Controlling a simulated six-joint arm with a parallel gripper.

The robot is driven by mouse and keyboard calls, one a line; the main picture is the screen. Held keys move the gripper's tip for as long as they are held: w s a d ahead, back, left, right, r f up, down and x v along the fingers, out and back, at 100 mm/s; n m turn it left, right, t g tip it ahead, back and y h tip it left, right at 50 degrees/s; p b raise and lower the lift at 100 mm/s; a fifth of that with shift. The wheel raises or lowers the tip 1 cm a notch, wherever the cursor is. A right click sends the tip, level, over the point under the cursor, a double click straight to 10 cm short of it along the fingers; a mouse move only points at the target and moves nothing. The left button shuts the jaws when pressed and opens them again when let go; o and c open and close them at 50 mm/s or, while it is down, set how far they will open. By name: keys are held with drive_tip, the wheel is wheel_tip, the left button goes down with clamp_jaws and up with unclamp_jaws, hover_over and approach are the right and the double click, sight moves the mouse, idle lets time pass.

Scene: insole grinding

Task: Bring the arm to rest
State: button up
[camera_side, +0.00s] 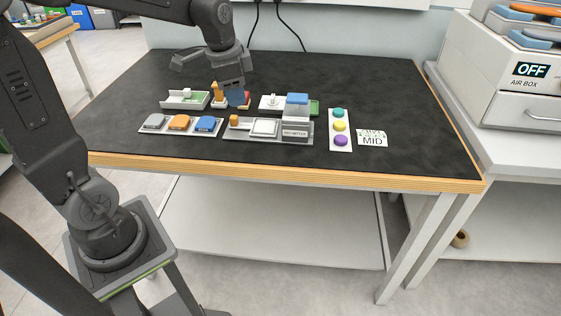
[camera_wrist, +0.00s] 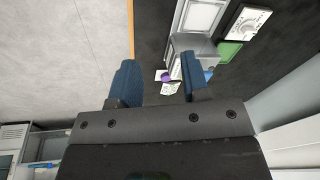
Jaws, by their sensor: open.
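My gripper (camera_side: 232,90) hangs over the middle of the black table (camera_side: 380,95), at the back row of small fixtures. Its fingers point down beside an orange piece (camera_side: 217,92) and partly hide a red and blue item there; contact cannot be told. In the wrist view, the two blue fingers of my gripper (camera_wrist: 160,83) stand wide apart with nothing held between them. A small purple piece (camera_wrist: 164,76) and a white card (camera_wrist: 170,88) show beyond the gap.
A tray of grey, orange and blue pads (camera_side: 180,123) lies in front. An air box reading OFF (camera_side: 530,70) stands right. The table's right side is clear.

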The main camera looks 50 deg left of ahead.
drive_tip(key=s+d+r+n+t, duration=0.2)
drive_tip(key=s+d+n, duration=0.3)
drive_tip(key=s+d, duration=0.6)
drive_tip(key=s+t, duration=0.1)
drive_tip(key=s, duration=0.2)
drive_tip(key=shift+r+h, duration=0.25)
drive_tip(key=shift+h, duration=0.15)
